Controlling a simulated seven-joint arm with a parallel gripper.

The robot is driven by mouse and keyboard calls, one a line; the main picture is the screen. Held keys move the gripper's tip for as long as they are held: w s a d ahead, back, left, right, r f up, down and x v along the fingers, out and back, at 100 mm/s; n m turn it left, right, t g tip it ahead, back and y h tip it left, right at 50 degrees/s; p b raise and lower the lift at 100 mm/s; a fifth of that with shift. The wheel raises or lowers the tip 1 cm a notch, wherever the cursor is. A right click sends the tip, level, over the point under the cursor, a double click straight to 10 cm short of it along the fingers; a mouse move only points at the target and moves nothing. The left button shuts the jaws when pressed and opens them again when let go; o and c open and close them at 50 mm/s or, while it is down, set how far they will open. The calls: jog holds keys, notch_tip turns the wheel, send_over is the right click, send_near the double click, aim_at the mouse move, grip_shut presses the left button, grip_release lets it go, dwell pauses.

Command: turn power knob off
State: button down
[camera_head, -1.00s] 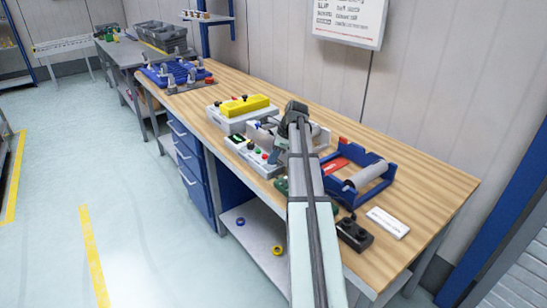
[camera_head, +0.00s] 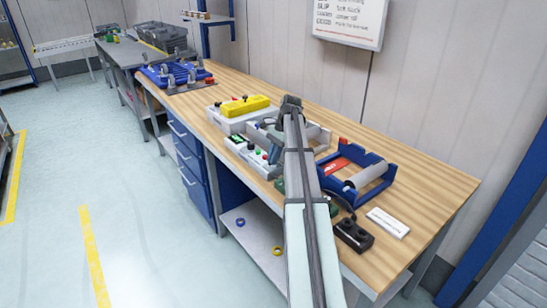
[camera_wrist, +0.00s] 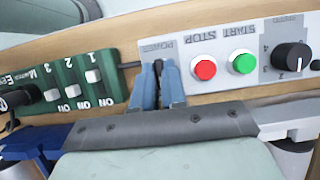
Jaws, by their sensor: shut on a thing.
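The control panel (camera_wrist: 222,88) is light grey, with a POWER label, a red button (camera_wrist: 204,69), a green button (camera_wrist: 243,62) and a black rotary dial (camera_wrist: 292,56). In the wrist view my gripper (camera_wrist: 158,72) has its blue-grey fingers at the POWER label, shut on a small dark power knob (camera_wrist: 158,66). The fingers cover most of the knob, so its setting cannot be read. In the head view the same control panel (camera_head: 243,148) stands at the bench's front edge, and my arm hides part of the gripper.
A green switch strip (camera_wrist: 75,84) with several white switches lies left of the panel in the wrist view. A blue frame with a roller (camera_head: 366,175), a black block (camera_head: 353,234) and a yellow-topped box (camera_head: 240,110) are on the wooden bench (camera_head: 430,190). The bench's right end has free room.

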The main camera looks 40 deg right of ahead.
jog(key=shift+w+n+g, duration=0.1)
jog(key=shift+n+g, duration=0.4)
jog(key=shift+n, duration=1.1)
jog(key=shift+f, duration=0.1)
jog(key=c, duration=1.2)
grip_release()
